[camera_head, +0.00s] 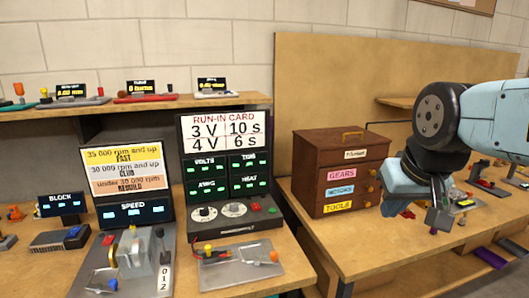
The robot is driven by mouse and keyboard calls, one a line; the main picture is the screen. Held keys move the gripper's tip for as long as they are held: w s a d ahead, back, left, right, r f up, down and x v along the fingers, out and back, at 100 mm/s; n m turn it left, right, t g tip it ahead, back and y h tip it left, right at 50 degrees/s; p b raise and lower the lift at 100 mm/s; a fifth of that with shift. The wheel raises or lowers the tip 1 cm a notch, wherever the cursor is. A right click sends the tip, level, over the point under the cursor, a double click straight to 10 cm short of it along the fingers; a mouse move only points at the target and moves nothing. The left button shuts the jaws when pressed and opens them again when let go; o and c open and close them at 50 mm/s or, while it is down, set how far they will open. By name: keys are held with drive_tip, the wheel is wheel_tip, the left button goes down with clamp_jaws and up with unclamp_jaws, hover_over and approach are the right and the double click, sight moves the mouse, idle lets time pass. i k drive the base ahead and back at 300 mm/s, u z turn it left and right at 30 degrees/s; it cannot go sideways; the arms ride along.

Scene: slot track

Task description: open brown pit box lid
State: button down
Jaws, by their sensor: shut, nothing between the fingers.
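The brown pit box (322,191) stands on the right-hand bench. Its front has drawers labelled GEARS, MOTORS and TOOLS, with round orange knobs. Its lid (335,143) lies flat on top and looks closed. My gripper (434,228) hangs at the right of the box, lower than the lid and apart from the handle. It points down, is shut and holds nothing. My arm comes in from the right and hides part of the bench.
A RUN-IN CARD panel (231,152) and a SPEED display unit (131,187) stand on the left bench. A shelf (185,101) with small devices runs above them. A tan board (290,85) rises behind the box. Small gadgets lie right of my gripper. The bench before the box is clear.

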sight(341, 132)
drive_tip(key=u, duration=0.5)
drive_tip(key=i, duration=0.1)
drive_tip(key=z, duration=2.8)
drive_tip(key=i, duration=0.75)
drive_tip(key=u, duration=2.45)
